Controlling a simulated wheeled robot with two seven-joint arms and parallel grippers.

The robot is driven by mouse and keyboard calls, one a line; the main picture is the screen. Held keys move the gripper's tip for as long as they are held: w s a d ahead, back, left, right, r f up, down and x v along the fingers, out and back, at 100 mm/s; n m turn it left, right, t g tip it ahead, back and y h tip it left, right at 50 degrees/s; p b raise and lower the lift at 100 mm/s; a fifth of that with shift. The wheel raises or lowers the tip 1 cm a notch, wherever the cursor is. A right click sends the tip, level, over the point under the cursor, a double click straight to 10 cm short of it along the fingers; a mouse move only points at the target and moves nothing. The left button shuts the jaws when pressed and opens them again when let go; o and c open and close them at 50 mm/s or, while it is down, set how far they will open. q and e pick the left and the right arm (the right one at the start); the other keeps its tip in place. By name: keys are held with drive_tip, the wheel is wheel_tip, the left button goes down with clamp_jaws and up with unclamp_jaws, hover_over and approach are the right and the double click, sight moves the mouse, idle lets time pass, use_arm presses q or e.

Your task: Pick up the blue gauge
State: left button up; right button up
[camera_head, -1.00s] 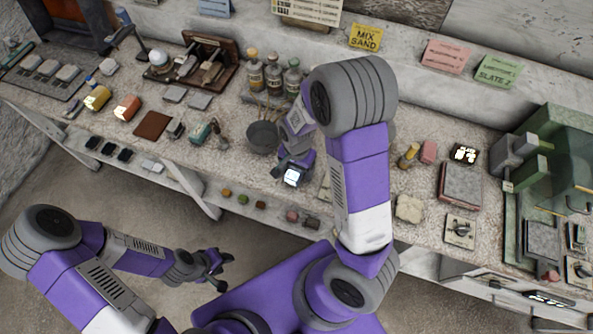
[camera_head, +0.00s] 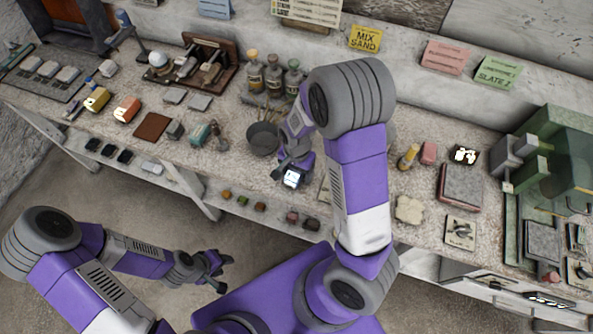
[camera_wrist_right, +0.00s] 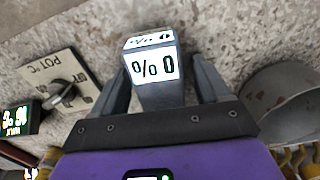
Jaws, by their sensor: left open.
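The gauge (camera_wrist_right: 157,68) is a blue-grey box with a lit white face reading "% 0". It stands on the speckled worktop; its lit face also shows in the head view (camera_head: 291,178). My right gripper (camera_wrist_right: 160,82) reaches down over it with one finger on each side. A gap shows between the gauge and the right-hand finger, so the jaws look open around it. In the head view my right wrist hides part of the gauge. My left gripper (camera_head: 222,271) is open and empty, low in front of the bench.
A grey bowl (camera_head: 263,138) stands close beside my right gripper and shows in the wrist view (camera_wrist_right: 285,105). A dial plate (camera_wrist_right: 62,88) and a lit meter (camera_wrist_right: 18,118) lie on the other side. Several bottles (camera_head: 273,75) stand behind.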

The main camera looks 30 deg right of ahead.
drive_tip(key=c, duration=1.1)
wheel_tip(320, 180, up, 10)
drive_tip(key=p, duration=0.3)
drive_tip(key=shift+r, duration=0.25)
